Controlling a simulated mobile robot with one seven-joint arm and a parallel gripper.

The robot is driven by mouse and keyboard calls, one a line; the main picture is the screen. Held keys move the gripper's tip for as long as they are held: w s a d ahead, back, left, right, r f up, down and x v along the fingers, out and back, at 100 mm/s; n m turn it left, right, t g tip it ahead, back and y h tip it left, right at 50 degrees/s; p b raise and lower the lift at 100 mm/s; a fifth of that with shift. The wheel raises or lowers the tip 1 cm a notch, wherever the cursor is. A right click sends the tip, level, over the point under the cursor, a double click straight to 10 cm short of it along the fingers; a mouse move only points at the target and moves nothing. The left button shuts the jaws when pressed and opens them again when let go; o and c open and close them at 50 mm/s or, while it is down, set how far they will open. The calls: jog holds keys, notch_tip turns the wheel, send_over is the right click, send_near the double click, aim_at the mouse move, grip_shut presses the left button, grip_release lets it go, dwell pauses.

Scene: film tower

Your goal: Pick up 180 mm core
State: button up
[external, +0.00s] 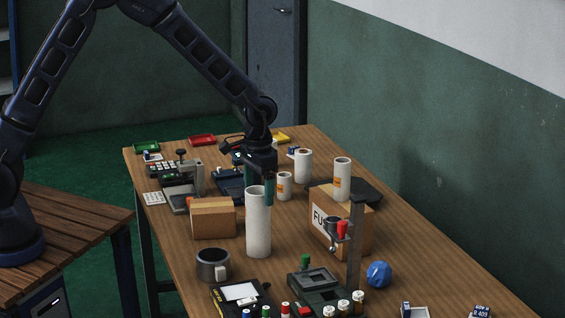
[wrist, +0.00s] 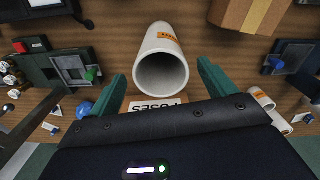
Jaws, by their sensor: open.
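Several white cores stand on the table, and no length can be read on them. The tallest (external: 258,228) stands upright near the table's middle. In the wrist view this core (wrist: 164,48) shows its open upper end and an orange label, between the spread fingers. My gripper (external: 259,190) is open at the upper end of this core, with nothing held. Its teal fingertips (wrist: 161,72) lie on either side of the rim, with gaps visible. Shorter cores stand behind (external: 303,167), (external: 284,187), and one core (external: 342,180) is at the FUSES box.
A cardboard box (external: 213,218) stands left of the tall core and the FUSES box (external: 325,225) stands right. A grey mug (external: 212,265), a black device (external: 320,290), a dark post (external: 356,245) and a blue ball (external: 378,274) are in front.

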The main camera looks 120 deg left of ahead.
aim_at(258, 204)
jog(key=f, duration=0.5)
jog(key=shift+s, duration=0.2)
jog(key=c, duration=1.5)
jog(key=shift+o, duration=0.2)
jog(key=shift+r, duration=0.15)
